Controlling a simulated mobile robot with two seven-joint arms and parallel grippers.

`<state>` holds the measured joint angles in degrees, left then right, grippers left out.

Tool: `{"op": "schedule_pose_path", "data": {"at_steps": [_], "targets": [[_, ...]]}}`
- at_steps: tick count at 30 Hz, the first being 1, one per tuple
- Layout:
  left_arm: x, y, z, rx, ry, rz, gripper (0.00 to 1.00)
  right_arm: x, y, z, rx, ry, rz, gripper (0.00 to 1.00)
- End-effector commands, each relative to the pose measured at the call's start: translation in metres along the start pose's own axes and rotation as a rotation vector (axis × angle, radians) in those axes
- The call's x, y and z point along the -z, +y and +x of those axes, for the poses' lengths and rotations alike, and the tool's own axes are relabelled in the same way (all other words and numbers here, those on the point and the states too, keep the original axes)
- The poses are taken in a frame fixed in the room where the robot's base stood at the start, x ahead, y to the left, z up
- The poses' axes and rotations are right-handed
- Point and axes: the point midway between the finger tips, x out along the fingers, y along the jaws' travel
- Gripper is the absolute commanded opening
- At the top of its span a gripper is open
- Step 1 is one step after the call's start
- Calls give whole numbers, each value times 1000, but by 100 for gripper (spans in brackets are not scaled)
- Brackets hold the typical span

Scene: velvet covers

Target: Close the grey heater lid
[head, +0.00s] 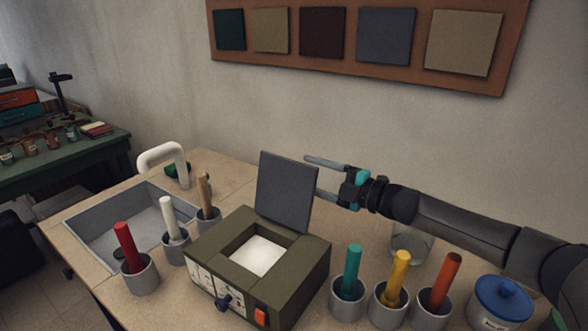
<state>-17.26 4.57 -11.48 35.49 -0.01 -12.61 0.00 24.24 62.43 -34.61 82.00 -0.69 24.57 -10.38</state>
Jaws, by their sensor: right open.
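The heater (307,261) is a dark olive-grey box on the workbench, with a square opening on top showing a bright white inside. Its grey lid (286,189) stands open, close to upright, at the back edge of the box. My right gripper (313,177) comes in from the right, level with the lid. Its fingers are open and point left, one above the lid's top right corner and one by the lid's right edge. I cannot tell whether a finger touches the lid. My left gripper is not in view.
Cups with coloured sticks stand left of the heater, such as the red one (127,245), and right of it, such as the teal one (351,269). A blue-lidded jar (501,299) stands at right, a glass jar (410,245) under my right arm. A sink (118,222) lies left.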

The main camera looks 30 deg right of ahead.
Motion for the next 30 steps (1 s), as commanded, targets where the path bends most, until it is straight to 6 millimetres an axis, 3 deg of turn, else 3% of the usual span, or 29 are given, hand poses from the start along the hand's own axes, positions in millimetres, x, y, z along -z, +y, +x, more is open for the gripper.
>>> {"op": "schedule_pose_path", "data": {"at_steps": [12, 26, 30], "targets": [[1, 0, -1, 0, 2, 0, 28, 0, 0, 44, -2, 0, 1, 68], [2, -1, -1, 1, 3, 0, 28, 0, 0, 51, 0, 0, 0, 68], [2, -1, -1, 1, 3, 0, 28, 0, 0, 51, 0, 0, 0, 53]]}}
